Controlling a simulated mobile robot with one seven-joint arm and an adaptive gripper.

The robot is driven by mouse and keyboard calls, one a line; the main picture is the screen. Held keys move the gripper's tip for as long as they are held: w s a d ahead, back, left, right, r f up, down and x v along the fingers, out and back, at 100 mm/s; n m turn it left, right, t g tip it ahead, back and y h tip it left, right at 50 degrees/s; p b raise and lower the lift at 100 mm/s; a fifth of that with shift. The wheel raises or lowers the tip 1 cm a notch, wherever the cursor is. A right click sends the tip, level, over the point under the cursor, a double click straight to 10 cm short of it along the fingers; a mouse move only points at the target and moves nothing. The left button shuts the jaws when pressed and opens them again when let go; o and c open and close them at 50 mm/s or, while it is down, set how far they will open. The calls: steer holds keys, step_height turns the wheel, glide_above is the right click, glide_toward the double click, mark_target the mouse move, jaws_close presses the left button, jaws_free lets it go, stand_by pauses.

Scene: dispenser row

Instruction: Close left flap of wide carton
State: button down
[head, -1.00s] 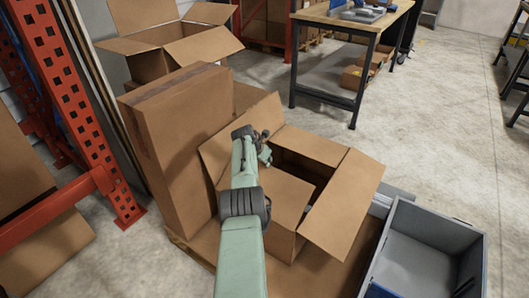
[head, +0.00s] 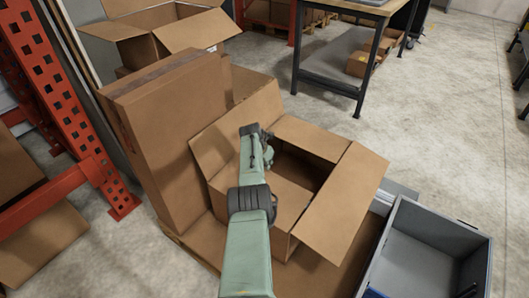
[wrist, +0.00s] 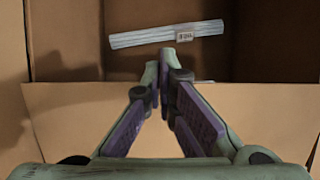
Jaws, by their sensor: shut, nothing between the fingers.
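The wide carton (head: 284,238) stands open on the cardboard in the head view. Its left flap (head: 215,140) stands raised and tilts outward beside a tall carton. The right flap (head: 345,205) hangs outward, and the far flap (head: 310,138) also lies out. My gripper (wrist: 165,55) is shut and empty. In the wrist view it is over a tan flap panel (wrist: 70,112), fingertips toward the dark carton interior; contact is unclear. In the head view my arm hides its fingertips.
A clear-wrapped bundle (wrist: 160,36) with a label lies inside the carton. A tall closed carton (head: 175,140) stands close on the left. A grey bin (head: 435,225) is at the right. Another open carton (head: 165,40) stands behind. Concrete floor is clear at the far right.

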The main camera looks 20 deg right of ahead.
steer(key=f+b, duration=0.2)
steer(key=b, duration=0.1)
steer(key=shift+w+d+f, duration=0.1)
steer(key=shift+d+f, duration=0.15)
steer(key=shift+f, duration=0.15)
steer(key=shift+r, duration=0.2)
